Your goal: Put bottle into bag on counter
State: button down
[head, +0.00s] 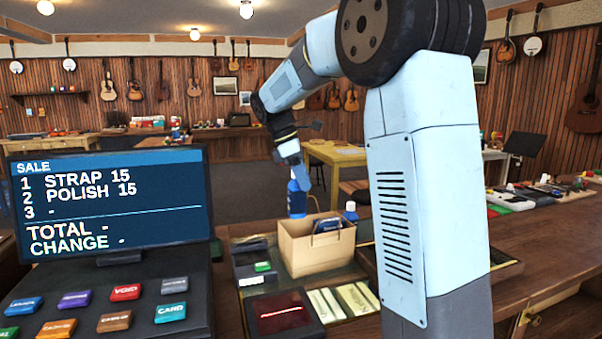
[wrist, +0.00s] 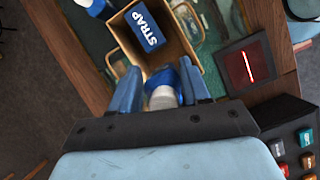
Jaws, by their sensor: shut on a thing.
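The bag (head: 303,256) is an open tan paper bag standing on the counter (head: 530,235). A dark blue box lettered STRAP (wrist: 145,28) is inside it. My gripper (head: 297,178) is shut on a blue bottle (head: 297,203) and holds it upright at the bag's back left in the head view. The bottle's lower end is close to the bag's rim; I cannot tell whether it is over the opening. In the wrist view the bottle's pale top (wrist: 162,97) sits between both fingers, with the bag (wrist: 182,45) just beyond.
A second blue bottle (head: 351,213) with a white cap stands behind the bag's right side. A card reader with a red line (head: 283,312) and small pale boxes (head: 340,301) lie in front of the bag. The register screen (head: 110,203) stands at the left.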

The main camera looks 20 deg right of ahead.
aim_at(303, 222)
jog(key=shift+f, duration=6.6)
jog(key=shift+c, duration=2.3)
grip_release()
jog(key=v, duration=1.3)
jog(key=s+d+r+m+t+y, duration=0.15)
jog(key=s+m, duration=0.25)
jog(key=s, duration=0.5)
jog(key=s+d+r+m+t+y, duration=0.1)
jog(key=s+r+m+t, duration=0.15)
jog(key=s, duration=0.55)
jog(key=s+f+m+t+y, duration=0.1)
jog(key=s+f+m, duration=0.2)
jog(key=s, duration=0.4)
jog(key=s+f+m+t+y, duration=0.1)
jog(key=s+f+m, duration=0.2)
jog(key=s+m, duration=0.2)
jog(key=shift+s+d+f+t, duration=0.25)
jog(key=shift+s+d+t, duration=0.2)
jog(key=shift+s, duration=0.6)
